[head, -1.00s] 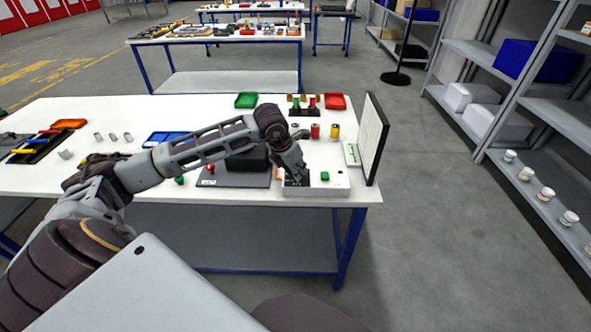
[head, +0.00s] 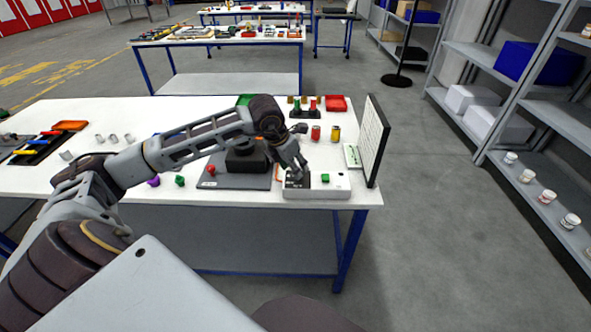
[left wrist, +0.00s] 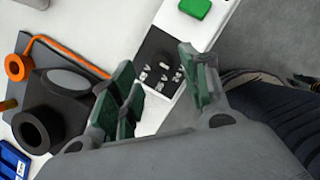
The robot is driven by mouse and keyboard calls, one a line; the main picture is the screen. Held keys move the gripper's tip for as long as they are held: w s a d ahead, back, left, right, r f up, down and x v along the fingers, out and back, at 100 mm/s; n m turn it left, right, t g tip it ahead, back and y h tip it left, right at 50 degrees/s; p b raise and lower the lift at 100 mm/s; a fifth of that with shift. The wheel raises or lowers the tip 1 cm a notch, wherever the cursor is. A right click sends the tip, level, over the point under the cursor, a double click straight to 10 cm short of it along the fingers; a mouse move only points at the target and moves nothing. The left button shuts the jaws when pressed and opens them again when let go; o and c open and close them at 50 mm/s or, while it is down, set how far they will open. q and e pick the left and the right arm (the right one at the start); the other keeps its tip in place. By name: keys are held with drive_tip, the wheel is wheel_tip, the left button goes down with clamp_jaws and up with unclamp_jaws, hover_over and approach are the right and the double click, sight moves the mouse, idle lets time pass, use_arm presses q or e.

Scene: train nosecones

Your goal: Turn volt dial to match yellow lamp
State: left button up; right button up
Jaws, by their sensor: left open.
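A white control box (head: 340,190) sits at the front right edge of the table. Its dark dial plate (head: 297,183) has white numbers and a V mark; the plate also shows in the left wrist view (left wrist: 158,58). The dial knob cannot be made out clearly. A green button (head: 325,178) is on the same box; it shows in the left wrist view too (left wrist: 195,7). My left gripper (left wrist: 160,78) is open, its fingers spread over the plate; in the head view it is just above the box (head: 299,170). No yellow lamp can be told apart. My right gripper is not in view.
An upright white panel (head: 372,140) stands right of the box. A dark grey board with a black block (head: 247,160) and orange ring lies to the left. Red (head: 315,132) and yellow (head: 335,132) cylinders stand behind. Shelving is at the right.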

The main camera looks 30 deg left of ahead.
use_arm(q)
drive_tip(key=v, duration=0.8)
drive_tip(key=shift+r, duration=0.3)
drive_tip(key=shift+s+d, duration=0.1)
